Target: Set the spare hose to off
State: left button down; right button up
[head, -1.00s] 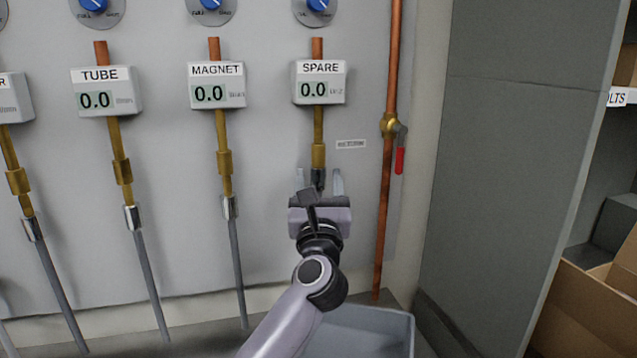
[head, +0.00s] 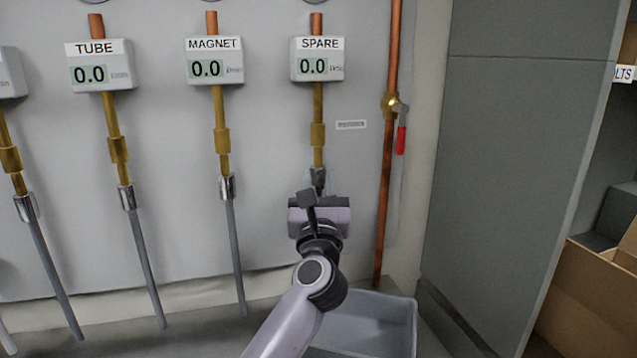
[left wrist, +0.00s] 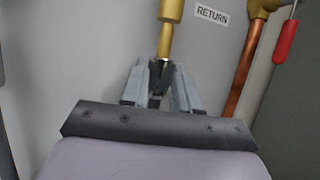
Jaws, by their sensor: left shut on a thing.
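The SPARE line hangs from a white meter (head: 319,60) reading 0.0, with a brass pipe and fitting (head: 318,135) below it. At its lower end is the spare hose's dark metal end (head: 318,175). My left gripper (head: 318,187) is shut on this hose end, just under the brass. In the left wrist view the two grey fingers (left wrist: 160,92) close in on the dark hose end (left wrist: 161,70) below the brass fitting (left wrist: 168,38). The rest of the hose is hidden behind my gripper. My right gripper is not in view.
TUBE (head: 100,65) and MAGNET (head: 214,61) meters with grey hoses hang to the left. A copper pipe with a red-handled valve (head: 401,138) runs close on the right. A grey bin (head: 400,325) stands below. A grey cabinet (head: 510,150) is at right.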

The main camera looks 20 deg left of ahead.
pick_arm(q)
jog(key=shift+f, duration=0.4)
jog(key=c, duration=1.1)
grip_release()
jog(key=shift+o, duration=1.3)
jog(key=shift+r, duration=0.15)
jog(key=b+v, duration=0.1)
jog(key=v, duration=0.6)
jog(key=shift+s+d, duration=0.1)
jog(key=shift+s, duration=0.05)
